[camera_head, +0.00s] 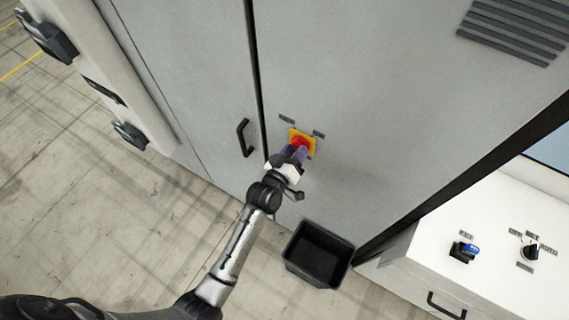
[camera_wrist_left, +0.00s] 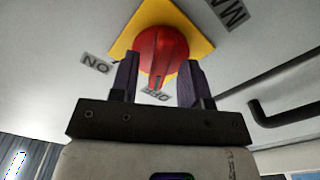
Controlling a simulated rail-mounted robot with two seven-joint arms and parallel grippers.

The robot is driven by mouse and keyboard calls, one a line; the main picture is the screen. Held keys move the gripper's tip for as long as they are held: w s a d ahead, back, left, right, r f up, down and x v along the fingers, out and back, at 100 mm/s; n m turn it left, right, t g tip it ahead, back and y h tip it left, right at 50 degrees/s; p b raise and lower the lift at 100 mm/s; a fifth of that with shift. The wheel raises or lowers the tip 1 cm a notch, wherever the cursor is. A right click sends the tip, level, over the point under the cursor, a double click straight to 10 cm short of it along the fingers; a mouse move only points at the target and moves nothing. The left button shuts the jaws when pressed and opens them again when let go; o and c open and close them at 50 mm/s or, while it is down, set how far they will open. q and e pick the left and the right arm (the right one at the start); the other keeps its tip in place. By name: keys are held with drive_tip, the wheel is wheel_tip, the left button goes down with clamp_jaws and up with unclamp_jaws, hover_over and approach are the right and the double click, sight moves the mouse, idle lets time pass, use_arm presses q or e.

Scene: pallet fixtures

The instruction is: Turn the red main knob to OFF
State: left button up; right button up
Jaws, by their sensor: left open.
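The red main knob (camera_head: 300,142) sits on a yellow square plate (camera_head: 311,147) on the grey cabinet front. In the left wrist view the knob (camera_wrist_left: 161,52) fills the space ahead of my gripper, with the yellow plate (camera_wrist_left: 190,28) behind it. An ON label (camera_wrist_left: 97,64) is at its left and an OFF label (camera_wrist_left: 157,95) shows below it, between the fingers. My left gripper (camera_head: 294,154) is open, one finger on each side of the knob's lower part. I cannot tell whether the fingers touch it. My right gripper is not in view.
A black cabinet handle (camera_head: 243,137) is left of the knob. A black open bin (camera_head: 318,254) stands on the floor below. A white console (camera_head: 490,240) at the right carries a blue-handled switch (camera_head: 470,249) and a dark knob (camera_head: 530,250).

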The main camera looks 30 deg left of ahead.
use_arm(q)
drive_tip(key=s+a+b, duration=0.1)
drive_tip(key=s+b, duration=0.1)
drive_tip(key=s, duration=1.1)
drive_tip(key=shift+b, duration=0.3)
drive_tip(key=shift+s, duration=0.1)
